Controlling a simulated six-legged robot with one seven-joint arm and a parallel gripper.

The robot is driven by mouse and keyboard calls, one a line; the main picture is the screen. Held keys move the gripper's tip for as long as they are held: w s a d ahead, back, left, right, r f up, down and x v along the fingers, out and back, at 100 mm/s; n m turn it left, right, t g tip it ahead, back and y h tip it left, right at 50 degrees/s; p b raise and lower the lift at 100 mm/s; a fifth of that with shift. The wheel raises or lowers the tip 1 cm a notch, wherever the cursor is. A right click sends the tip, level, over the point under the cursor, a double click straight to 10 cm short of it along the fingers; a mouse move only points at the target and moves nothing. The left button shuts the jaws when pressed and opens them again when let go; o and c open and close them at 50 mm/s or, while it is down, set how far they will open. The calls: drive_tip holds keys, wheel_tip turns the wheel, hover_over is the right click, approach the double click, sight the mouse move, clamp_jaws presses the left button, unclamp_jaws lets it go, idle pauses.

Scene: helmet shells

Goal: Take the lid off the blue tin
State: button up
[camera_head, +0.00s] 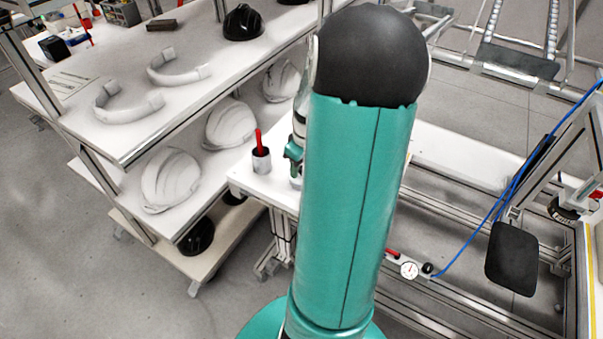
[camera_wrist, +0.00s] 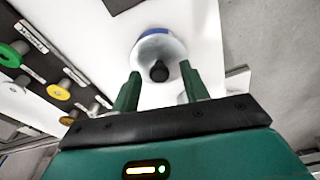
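In the wrist view, the tin's blue side (camera_wrist: 166,34) shows as a band at the far edge of a pale grey round lid (camera_wrist: 148,56). A black knob (camera_wrist: 159,72) stands on the lid. My gripper (camera_wrist: 160,69) is open, with one green finger on each side of the knob in the picture. I see no clear contact between fingers and knob. In the head view my arm hides the tin, and only a green bit of my gripper shows at the arm's left edge.
The tin stands on a white tabletop (camera_wrist: 90,40). In the head view, a grey cup (camera_head: 261,161) with a red-handled thing stands on the table left of my arm. Shelves with white helmet shells (camera_head: 171,181) stand further left. A green disc (camera_wrist: 10,55) and a yellow one (camera_wrist: 58,92) show in the wrist view.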

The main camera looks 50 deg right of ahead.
clamp_jaws()
drive_tip(key=shift+r, duration=0.15)
